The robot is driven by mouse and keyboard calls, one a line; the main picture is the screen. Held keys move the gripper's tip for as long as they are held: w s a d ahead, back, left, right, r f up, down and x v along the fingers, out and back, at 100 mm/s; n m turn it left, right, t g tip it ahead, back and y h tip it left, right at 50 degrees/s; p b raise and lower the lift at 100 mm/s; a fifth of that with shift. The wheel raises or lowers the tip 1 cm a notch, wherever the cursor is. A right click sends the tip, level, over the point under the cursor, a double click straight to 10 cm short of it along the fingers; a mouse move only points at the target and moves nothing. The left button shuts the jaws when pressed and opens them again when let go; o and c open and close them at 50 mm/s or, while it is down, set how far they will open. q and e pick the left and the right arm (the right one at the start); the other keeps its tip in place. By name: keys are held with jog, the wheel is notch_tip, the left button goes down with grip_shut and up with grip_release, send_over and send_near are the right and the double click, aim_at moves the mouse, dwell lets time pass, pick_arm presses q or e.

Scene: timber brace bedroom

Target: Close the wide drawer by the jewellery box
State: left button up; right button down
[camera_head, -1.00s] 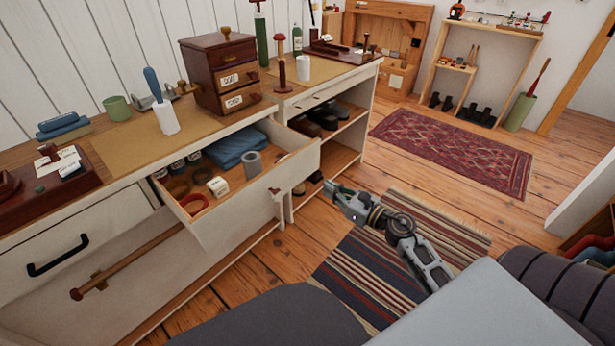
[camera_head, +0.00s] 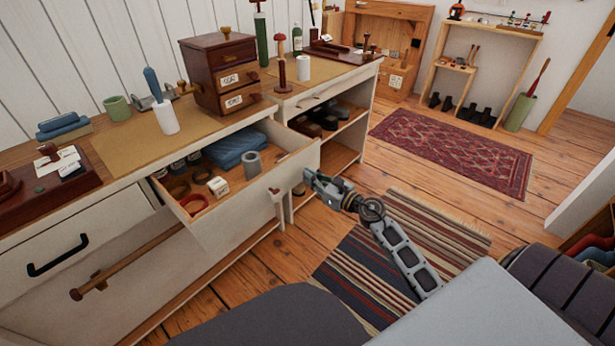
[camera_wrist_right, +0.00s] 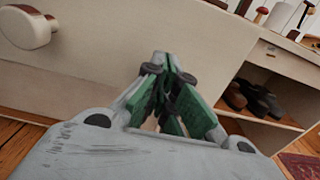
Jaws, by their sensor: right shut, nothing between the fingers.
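The wide drawer (camera_head: 240,207) is pulled out of the white dresser below the brown wooden jewellery box (camera_head: 219,72). It holds a folded blue cloth, a grey roll and several small items. Its pale front (camera_wrist_right: 100,50) and a round knob (camera_wrist_right: 30,28) fill much of the right wrist view. My right gripper (camera_head: 309,178) is shut and empty, at the right end of the drawer front. In the right wrist view its green-padded fingers (camera_wrist_right: 167,62) point at the front panel; I cannot tell whether they touch it. My left gripper is not in view.
A closed drawer with a black handle (camera_head: 58,255) is at left, above a wooden rail (camera_head: 125,265). Open shelves with dark shoes (camera_head: 325,118) stand right of the drawer. A striped rug (camera_head: 365,275) lies on the floor. Bottles and stamps stand on the dresser top.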

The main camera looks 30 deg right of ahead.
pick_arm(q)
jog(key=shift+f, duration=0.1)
pick_arm(e)
jog(key=shift+w+a, duration=0.2)
jog(key=shift+w, duration=0.4)
jog(key=shift+w, duration=0.1)
